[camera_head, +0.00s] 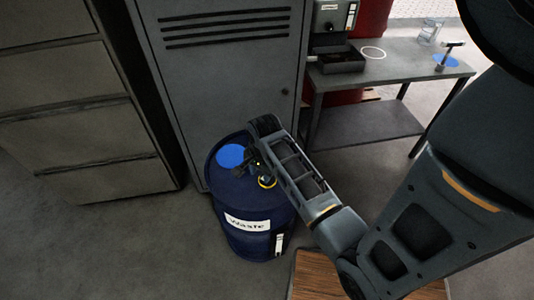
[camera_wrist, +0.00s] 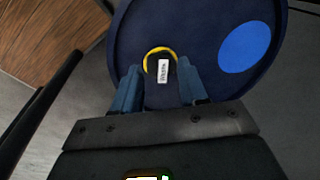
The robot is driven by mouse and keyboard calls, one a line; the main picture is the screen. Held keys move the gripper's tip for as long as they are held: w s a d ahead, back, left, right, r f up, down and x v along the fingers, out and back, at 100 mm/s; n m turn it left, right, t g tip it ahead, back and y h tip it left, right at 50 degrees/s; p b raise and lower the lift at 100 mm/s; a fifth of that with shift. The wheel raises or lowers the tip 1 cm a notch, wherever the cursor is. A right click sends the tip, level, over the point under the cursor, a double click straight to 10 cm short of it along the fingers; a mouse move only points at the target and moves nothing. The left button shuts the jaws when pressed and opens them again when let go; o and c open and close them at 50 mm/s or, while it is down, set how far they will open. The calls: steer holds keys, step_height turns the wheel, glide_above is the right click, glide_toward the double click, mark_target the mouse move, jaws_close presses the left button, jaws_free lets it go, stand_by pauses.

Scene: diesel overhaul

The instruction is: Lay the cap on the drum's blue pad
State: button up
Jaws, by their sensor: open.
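The dark blue waste drum (camera_head: 262,209) stands upright on the floor, and its top fills much of the wrist view (camera_wrist: 195,25). The round blue pad (camera_head: 230,156) lies bare on the drum's top; in the wrist view it is at the upper right (camera_wrist: 245,47). A dark piece with a white label, seemingly the cap (camera_wrist: 162,88), sits at a yellow ring (camera_wrist: 159,49) on the drum top. My gripper (camera_wrist: 160,82) is open, with one finger on each side of this piece. Whether the fingers touch it cannot be told. In the head view my gripper (camera_head: 256,164) partly hides this spot.
A grey locker (camera_head: 228,80) stands right behind the drum, with drawers (camera_head: 75,110) to the left. A wooden surface (camera_head: 305,272) is near the drum.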

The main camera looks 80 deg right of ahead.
mark_target(273, 180)
steer(key=s+d+r+m+g+y, duration=0.1)
steer(key=d+r+m, duration=0.15)
steer(key=d, duration=0.25)
steer(key=shift+s+a+f+b, duration=0.1)
steer(key=shift+f+b, duration=0.9)
steer(key=shift+f, duration=1.3)
steer(key=shift+a+f+b, duration=0.1)
steer(key=shift+f+b, duration=0.9)
steer(key=shift+f, duration=1.25)
jaws_close()
